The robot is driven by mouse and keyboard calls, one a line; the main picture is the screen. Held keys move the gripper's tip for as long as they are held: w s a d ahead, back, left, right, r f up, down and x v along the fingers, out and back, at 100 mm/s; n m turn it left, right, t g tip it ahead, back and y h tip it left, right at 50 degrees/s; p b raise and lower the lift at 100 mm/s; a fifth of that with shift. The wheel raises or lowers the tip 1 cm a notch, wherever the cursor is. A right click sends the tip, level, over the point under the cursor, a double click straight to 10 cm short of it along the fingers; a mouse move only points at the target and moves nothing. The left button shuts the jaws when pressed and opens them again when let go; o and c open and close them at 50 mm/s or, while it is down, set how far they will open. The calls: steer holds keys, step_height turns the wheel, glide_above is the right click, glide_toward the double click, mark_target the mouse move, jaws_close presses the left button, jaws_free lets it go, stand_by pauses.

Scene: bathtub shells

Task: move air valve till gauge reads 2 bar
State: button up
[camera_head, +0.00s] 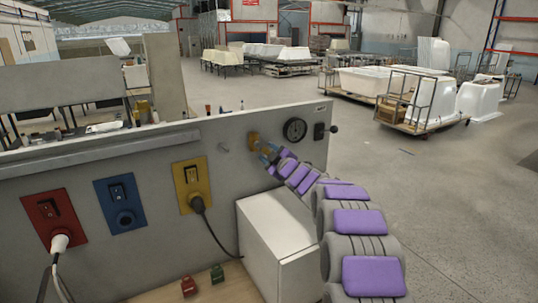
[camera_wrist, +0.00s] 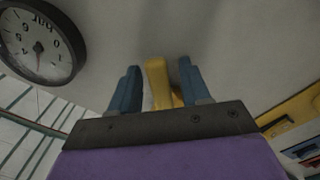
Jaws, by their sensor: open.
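The yellow air valve (camera_head: 254,141) is on the grey panel, left of the round black gauge (camera_head: 294,130). In the wrist view, the yellow valve handle (camera_wrist: 157,80) stands between the two blue fingers of my gripper (camera_wrist: 157,88). A gap shows on each side, so the fingers are open around it and not closed on it. The gauge (camera_wrist: 38,42) appears upside down at the upper left there. Its needle points toward the bottom of the picture; the exact reading is too small to tell. In the head view my gripper (camera_head: 267,152) reaches the valve from the lower right.
A dark knob switch (camera_head: 320,131) sits right of the gauge. Red (camera_head: 50,216), blue (camera_head: 121,202) and yellow (camera_head: 191,185) socket plates line the panel. Open floor (camera_head: 460,190) lies to the right.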

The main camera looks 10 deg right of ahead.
steer(key=shift+c, duration=0.2)
jaws_close()
stand_by(0.3)
